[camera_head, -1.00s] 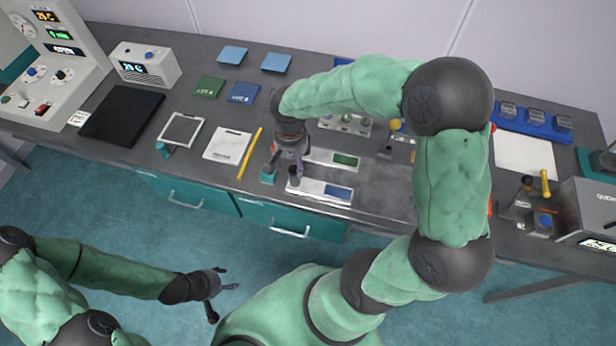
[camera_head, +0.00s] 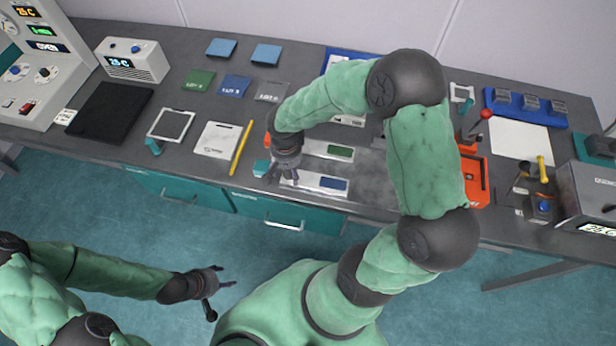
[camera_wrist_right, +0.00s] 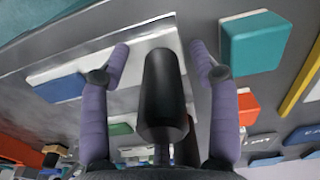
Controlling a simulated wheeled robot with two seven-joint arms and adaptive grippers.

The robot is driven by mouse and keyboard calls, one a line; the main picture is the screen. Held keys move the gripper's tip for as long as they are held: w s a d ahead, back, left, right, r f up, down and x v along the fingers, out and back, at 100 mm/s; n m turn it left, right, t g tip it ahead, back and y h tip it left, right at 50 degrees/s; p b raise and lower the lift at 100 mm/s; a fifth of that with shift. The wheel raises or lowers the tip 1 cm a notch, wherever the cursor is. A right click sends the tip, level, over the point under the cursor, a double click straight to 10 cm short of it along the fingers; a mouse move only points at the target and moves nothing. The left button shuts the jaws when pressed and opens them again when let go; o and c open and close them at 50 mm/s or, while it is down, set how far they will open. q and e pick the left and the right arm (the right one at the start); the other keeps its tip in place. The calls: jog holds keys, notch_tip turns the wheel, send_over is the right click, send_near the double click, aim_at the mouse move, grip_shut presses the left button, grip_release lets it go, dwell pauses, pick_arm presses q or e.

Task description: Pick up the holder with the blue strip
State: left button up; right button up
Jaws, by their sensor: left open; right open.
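The holder with the blue strip is a long pale plate (camera_head: 308,180) lying near the front edge of the bench, with the blue strip (camera_head: 333,184) toward its right end. In the right wrist view the holder (camera_wrist_right: 95,62) runs diagonally, and its blue strip (camera_wrist_right: 58,88) is at the left. My right gripper (camera_head: 283,176) is open over the holder's left end. In the right wrist view its purple-grey fingers (camera_wrist_right: 160,55) are on either side of that end; contact cannot be told. My left gripper (camera_head: 222,282) is open and empty in front of the bench, at the lower left.
A similar holder with a green strip (camera_head: 340,152) lies just behind. A teal block (camera_head: 261,168) is close to the right gripper, also in the right wrist view (camera_wrist_right: 255,42). A yellow stick (camera_head: 241,148) and white pad (camera_head: 216,140) lie left. An orange box (camera_head: 474,180) stands right.

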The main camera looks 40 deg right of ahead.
grip_shut()
jog(key=shift+r, duration=0.1)
